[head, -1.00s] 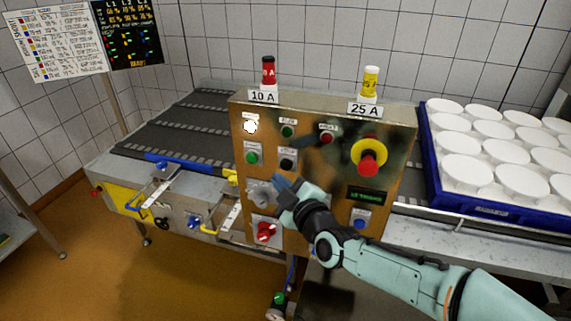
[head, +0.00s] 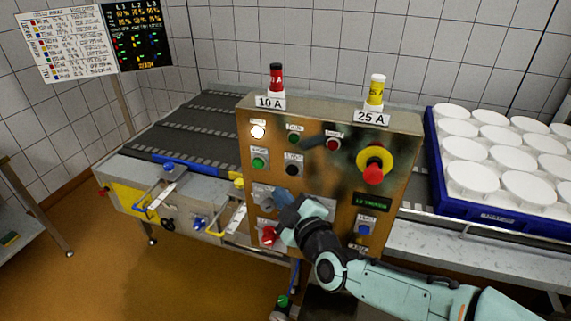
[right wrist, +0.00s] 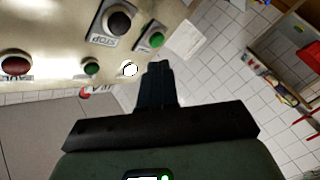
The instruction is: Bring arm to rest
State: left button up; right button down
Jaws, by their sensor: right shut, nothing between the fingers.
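My right gripper (head: 280,198) is shut and empty. In the head view it is in front of the lower left part of the brass control panel (head: 330,190), close to a grey knob (head: 262,194) and above a red knob (head: 268,235). I cannot tell whether it touches the panel. In the right wrist view the closed fingers (right wrist: 157,72) point past the edge of the panel (right wrist: 60,20), near the lit white lamp (right wrist: 130,69). My left gripper is in neither view.
A red emergency button on a yellow ring (head: 374,165) sits on the panel's right side. Red (head: 276,78) and yellow (head: 376,90) fuses stand on top. A blue tray (head: 436,170) of white moulds is at the right. A conveyor (head: 185,130) runs behind to the left.

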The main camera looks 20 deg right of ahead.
jog(key=s+f+m+g, duration=0.2)
jog(key=f+g, duration=0.1)
jog(key=f, duration=0.8)
jog(key=s+f+m+g+h, duration=0.1)
jog(key=f+m+g, duration=0.1)
jog(key=f, duration=0.9)
jog(key=s+f+m+g, duration=0.2)
jog(key=f+g, duration=0.1)
jog(key=f, duration=0.9)
jog(key=s+d+f+m+g, duration=0.1)
jog(key=s+f+m+g, duration=0.4)
jog(key=s+f, duration=0.8)
jog(key=s+a+f+m+g, duration=0.1)
jog(key=s+f+m+g, duration=0.1)
jog(key=s+f, duration=0.2)
jog(key=s+a+f+m+g+y, duration=0.1)
jog(key=s+f+m+g, duration=0.1)
jog(key=s, duration=0.9)
notch_tip(320, 180, down, 3)
jog(key=shift+r+m+g, duration=0.2)
jog(key=shift+m+g, duration=0.2)
jog(key=shift+m, duration=0.2)
jog(key=shift+w, duration=0.1)
